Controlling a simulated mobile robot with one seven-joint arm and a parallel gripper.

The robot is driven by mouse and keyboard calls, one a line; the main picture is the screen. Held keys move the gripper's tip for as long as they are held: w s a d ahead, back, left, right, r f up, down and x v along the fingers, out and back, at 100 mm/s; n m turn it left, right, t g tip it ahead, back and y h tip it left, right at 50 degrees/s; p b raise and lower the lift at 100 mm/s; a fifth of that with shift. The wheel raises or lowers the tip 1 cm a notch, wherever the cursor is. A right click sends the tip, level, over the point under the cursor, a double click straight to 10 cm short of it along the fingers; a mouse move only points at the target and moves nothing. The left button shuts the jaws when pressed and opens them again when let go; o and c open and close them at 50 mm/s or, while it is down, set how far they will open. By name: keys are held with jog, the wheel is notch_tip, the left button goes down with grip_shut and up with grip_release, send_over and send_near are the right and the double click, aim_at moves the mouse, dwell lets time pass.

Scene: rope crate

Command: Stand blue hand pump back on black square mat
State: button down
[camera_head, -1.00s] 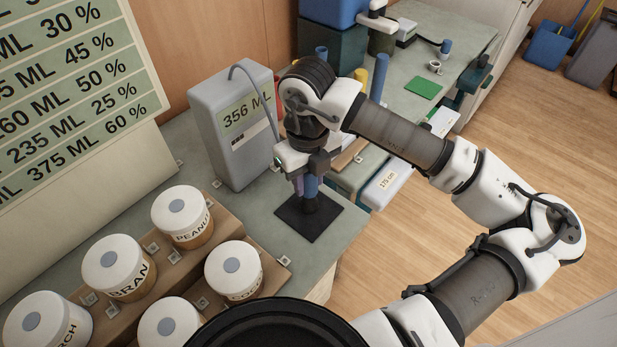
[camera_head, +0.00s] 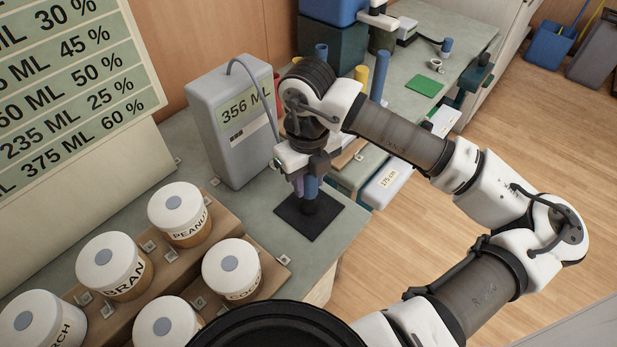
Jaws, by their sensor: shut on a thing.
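The blue hand pump (camera_head: 311,187) is upright with its dark foot at the black square mat (camera_head: 325,222), near the counter's front edge. My gripper (camera_head: 308,172) points down and is shut on the pump's upper part. The gripper hides the pump's top. The foot appears to meet the mat, but I cannot tell for sure whether it bears on it.
A grey box (camera_head: 228,120) reading "356 ML" with a hose stands behind the mat on the left. Several labelled jars (camera_head: 180,213) sit on a stepped brown rack at the lower left.

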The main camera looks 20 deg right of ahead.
jog(key=shift+f+b, duration=0.3)
jog(key=c, duration=1)
grip_release()
jog(key=shift+r, duration=0.15)
notch_tip(320, 180, up, 14)
jog(key=shift+w+f+b, duration=0.1)
jog(key=shift+f+b, duration=0.1)
jog(key=shift+b, duration=0.3)
